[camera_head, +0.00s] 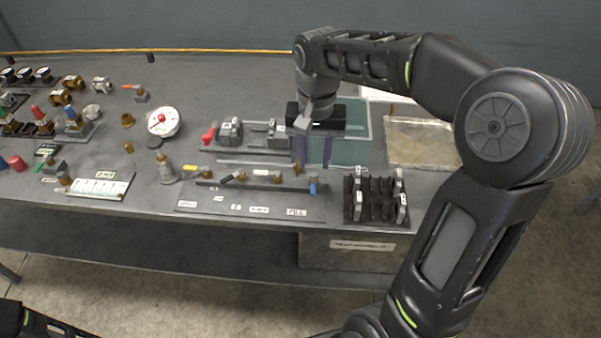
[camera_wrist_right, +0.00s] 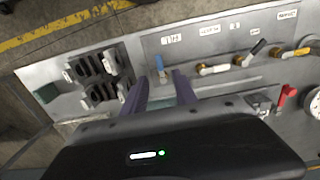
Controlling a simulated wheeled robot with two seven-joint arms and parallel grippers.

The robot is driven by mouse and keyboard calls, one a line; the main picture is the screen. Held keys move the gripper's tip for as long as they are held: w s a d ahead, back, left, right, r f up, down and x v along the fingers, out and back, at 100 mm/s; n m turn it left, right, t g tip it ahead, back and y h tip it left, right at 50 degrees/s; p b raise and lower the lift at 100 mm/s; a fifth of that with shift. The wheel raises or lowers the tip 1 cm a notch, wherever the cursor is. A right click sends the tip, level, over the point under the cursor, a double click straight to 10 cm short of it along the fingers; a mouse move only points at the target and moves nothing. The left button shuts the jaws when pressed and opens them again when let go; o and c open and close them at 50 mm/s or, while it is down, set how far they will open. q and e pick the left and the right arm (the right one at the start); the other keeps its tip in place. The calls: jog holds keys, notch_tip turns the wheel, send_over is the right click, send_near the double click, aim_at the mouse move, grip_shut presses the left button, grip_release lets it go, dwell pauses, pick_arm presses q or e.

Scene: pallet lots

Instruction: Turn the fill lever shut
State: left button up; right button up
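The fill lever has a blue handle (camera_head: 312,186) and sits at the right end of the valve row, behind the FILL label (camera_head: 297,211). Its handle points toward the table's front edge, across the row. In the right wrist view the blue handle (camera_wrist_right: 160,64) stands just beyond the fingertips, in line with the gap between them. My right gripper (camera_head: 312,163) is above the table behind the lever, with its two purple fingers apart and nothing between them. The fingers also show in the wrist view (camera_wrist_right: 161,82). My left gripper is out of view.
A black rack (camera_head: 375,199) with upright pieces is close on the right. A clear tray (camera_head: 420,140) lies behind it. A round gauge (camera_head: 163,121) stands farther left.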

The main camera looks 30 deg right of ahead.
aim_at(313, 188)
jog(key=shift+s+f, duration=0.15)
jog(key=shift+f, duration=0.1)
notch_tip(313, 188, down, 7)
jog(key=shift+f+p, duration=0.2)
jog(key=shift+p, duration=0.2)
jog(key=shift+c, duration=0.4)
grip_shut()
